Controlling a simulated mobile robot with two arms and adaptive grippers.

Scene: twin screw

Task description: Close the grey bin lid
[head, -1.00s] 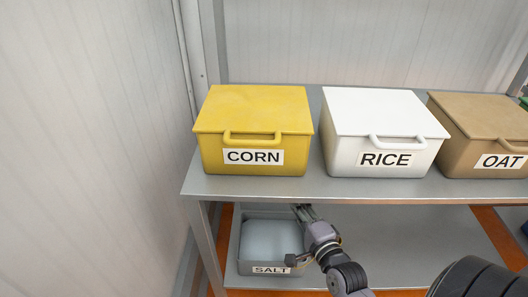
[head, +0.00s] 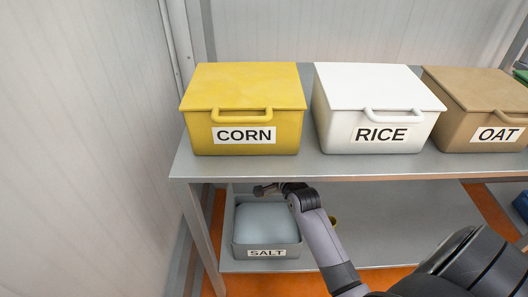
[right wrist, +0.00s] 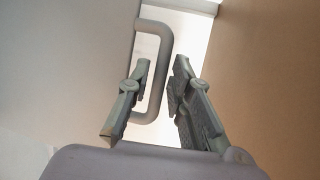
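The grey bin (head: 267,253) labelled SALT stands on the lower shelf at the left, open at the top, with a pale grey-blue fill inside. My right arm reaches in from the lower right, and my right gripper (head: 268,189) is at the bin's upper rear, just under the upper shelf. In the right wrist view, a grey panel that looks like the bin's lid (right wrist: 75,60) fills the left side. Its loop handle (right wrist: 165,70) passes between the fingers of my right gripper (right wrist: 160,72), which are apart. The lid is hidden in the head view. My left gripper is not in view.
The upper shelf (head: 330,167) overhangs the grey bin and holds a yellow CORN bin (head: 243,125), a white RICE bin (head: 380,120) and a brown OAT bin (head: 480,115), all closed. A wall (head: 80,150) stands close on the left. The lower shelf (head: 385,215) has free room to the right.

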